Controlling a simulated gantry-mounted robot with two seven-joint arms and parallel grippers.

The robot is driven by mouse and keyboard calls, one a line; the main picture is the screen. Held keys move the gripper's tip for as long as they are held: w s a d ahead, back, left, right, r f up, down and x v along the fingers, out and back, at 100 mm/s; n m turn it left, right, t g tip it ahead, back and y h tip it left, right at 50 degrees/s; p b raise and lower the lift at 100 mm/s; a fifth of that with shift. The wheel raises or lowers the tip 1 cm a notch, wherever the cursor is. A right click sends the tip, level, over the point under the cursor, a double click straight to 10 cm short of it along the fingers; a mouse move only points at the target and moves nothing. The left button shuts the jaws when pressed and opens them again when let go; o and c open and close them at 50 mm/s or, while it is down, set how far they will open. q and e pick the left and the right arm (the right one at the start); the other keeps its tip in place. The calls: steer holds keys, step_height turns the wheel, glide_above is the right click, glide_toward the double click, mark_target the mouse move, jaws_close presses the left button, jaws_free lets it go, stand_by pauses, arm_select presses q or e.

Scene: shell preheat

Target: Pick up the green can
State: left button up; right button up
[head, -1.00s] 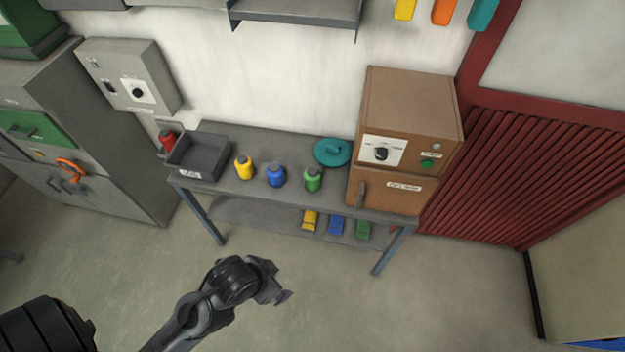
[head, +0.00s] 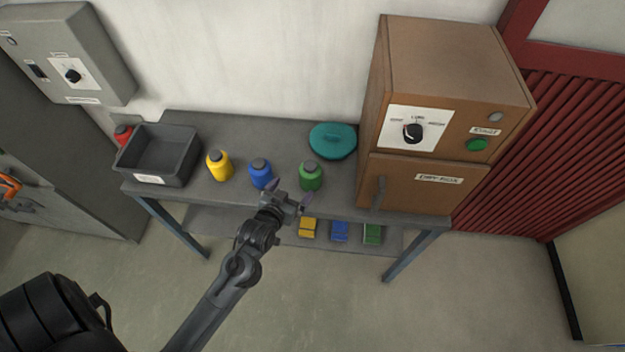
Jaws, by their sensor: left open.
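The green can (head: 311,177) stands upright on the grey table, with a dark cap, right of the blue can (head: 261,174) and in front of the teal round lid. My right gripper is not in view.
The yellow can (head: 219,166), grey bin (head: 157,157) and red can (head: 123,134) stand to the left. The teal lid (head: 333,141) lies behind the green can. A brown oven box (head: 420,179) stands close on its right. A lower shelf holds yellow, blue and green blocks.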

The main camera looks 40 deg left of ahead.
mark_target(304, 181)
arm_select(q)
steer(key=f+b, duration=0.1)
steer(key=w+f+b, duration=0.1)
steer(key=f, duration=0.1)
steer(key=shift+w+d+f+b, duration=0.1)
steer(key=shift+w+d+b, duration=0.1)
steer(key=shift+b, duration=0.15)
steer(key=shift+w+f, duration=0.15)
steer(key=x, duration=0.2)
steer(key=b+x, duration=0.1)
steer(key=x, duration=0.2)
steer(key=shift+w+a, duration=0.1)
steer(key=shift+w, duration=0.25)
steer(key=shift+r+b+x, duration=0.2)
steer(key=shift+b+x, duration=0.1)
steer(key=shift+x, duration=2.05)
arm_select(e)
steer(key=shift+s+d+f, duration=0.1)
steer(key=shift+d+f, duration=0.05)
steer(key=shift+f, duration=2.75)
arm_select(q)
steer(key=shift+w+d, duration=0.15)
steer(key=shift+d, duration=0.1)
steer(key=shift+c, duration=0.5)
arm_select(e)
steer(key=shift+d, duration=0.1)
arm_select(q)
steer(key=c, duration=1)
steer(key=shift+c, duration=0.7)
steer(key=shift+r, duration=0.2)
